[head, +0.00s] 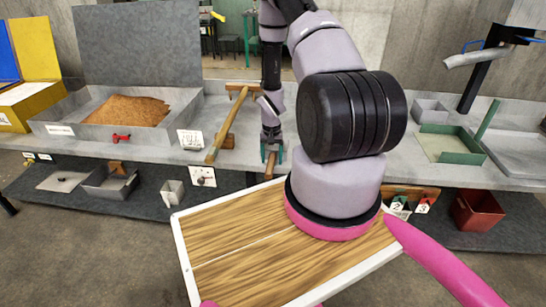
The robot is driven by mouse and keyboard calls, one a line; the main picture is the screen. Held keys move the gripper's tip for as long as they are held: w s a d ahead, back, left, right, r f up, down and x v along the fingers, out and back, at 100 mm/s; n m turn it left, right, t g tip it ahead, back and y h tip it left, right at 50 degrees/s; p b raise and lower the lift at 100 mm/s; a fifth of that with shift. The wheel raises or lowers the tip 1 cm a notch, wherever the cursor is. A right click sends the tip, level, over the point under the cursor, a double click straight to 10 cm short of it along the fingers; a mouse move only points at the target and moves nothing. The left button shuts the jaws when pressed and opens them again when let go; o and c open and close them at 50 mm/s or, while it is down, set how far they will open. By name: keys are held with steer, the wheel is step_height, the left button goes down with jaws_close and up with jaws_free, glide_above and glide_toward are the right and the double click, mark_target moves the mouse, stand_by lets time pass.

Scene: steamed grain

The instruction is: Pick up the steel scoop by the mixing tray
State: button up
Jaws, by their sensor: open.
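The mixing tray (68,132) is a wide grey bin with brown grain in it, at the left on the grey counter. My gripper (272,152) points down over the counter's front part, right of the tray, with its teal-tipped fingers apart. A short brown wooden piece (270,166) shows between and below the fingertips. It may be a handle, but I cannot tell what it belongs to. I cannot make out a steel scoop for certain; the gripper and arm hide part of the counter.
A wooden rake-like tool (222,138) lies left of my gripper, near a white label card (190,139). A green-edged tray (452,142) stands right, below a metal spout (474,60). Several small bins sit on the lower shelf, including a red one (477,211).

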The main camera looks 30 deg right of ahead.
jaws_close()
stand_by(1.4)
